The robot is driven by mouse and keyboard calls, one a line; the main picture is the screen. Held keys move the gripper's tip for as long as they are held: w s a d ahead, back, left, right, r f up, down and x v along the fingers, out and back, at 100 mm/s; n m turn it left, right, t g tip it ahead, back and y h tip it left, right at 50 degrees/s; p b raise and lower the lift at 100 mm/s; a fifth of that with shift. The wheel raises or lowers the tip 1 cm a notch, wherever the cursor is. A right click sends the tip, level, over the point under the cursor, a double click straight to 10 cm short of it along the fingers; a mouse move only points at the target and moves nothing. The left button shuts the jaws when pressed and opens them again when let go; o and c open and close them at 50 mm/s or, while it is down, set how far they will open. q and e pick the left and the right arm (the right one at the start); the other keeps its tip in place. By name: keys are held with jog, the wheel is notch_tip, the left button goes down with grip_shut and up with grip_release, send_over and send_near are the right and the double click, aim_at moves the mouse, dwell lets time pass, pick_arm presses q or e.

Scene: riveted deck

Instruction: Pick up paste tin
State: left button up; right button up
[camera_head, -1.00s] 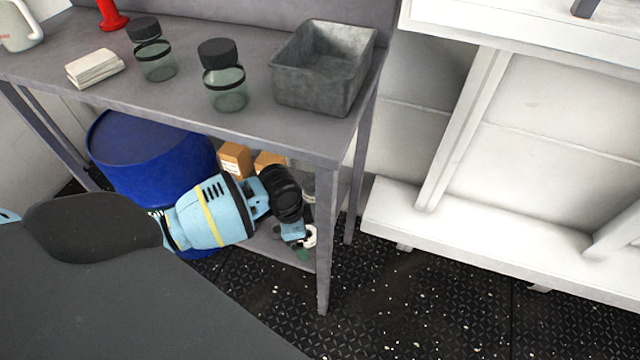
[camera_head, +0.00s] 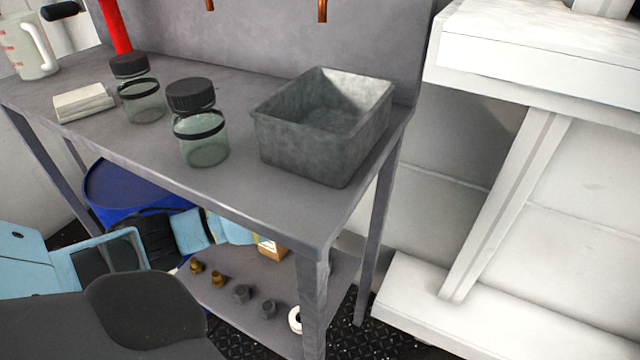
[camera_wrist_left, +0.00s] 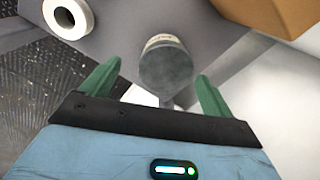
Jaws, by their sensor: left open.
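A grey cylindrical tin (camera_wrist_left: 166,66) with a pale band, apparently the paste tin, shows in the left wrist view. It stands ahead of my left gripper (camera_wrist_left: 155,85), roughly between its two green fingertips. The fingers are wide apart and empty, with no visible contact on the tin. In the head view the tin and the left gripper are hidden behind the bench top; part of my left arm (camera_head: 190,230) shows reaching under it. My right gripper is in neither view.
The grey bench (camera_head: 225,195) carries a metal bin (camera_head: 300,150), two lidded jars and a pale stack. On its lower shelf are a white roll (camera_head: 293,318), a cardboard box (camera_head: 272,251) and several small fittings. A blue drum (camera_head: 110,190) stands at left. The box also shows close by in the wrist view (camera_wrist_left: 270,12).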

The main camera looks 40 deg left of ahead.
pick_arm(q)
jog(key=shift+f, duration=0.15)
jog(key=shift+w+f, duration=0.1)
jog(key=shift+f, duration=0.25)
jog(key=f+b, duration=0.2)
jog(key=f, duration=0.1)
jog(key=f+b, duration=0.1)
jog(key=shift+w+a+f, duration=0.15)
jog(key=shift+w+f, duration=0.05)
jog(key=shift+w, duration=0.1)
jog(key=shift+r, duration=0.1)
jog(key=c, duration=1.2)
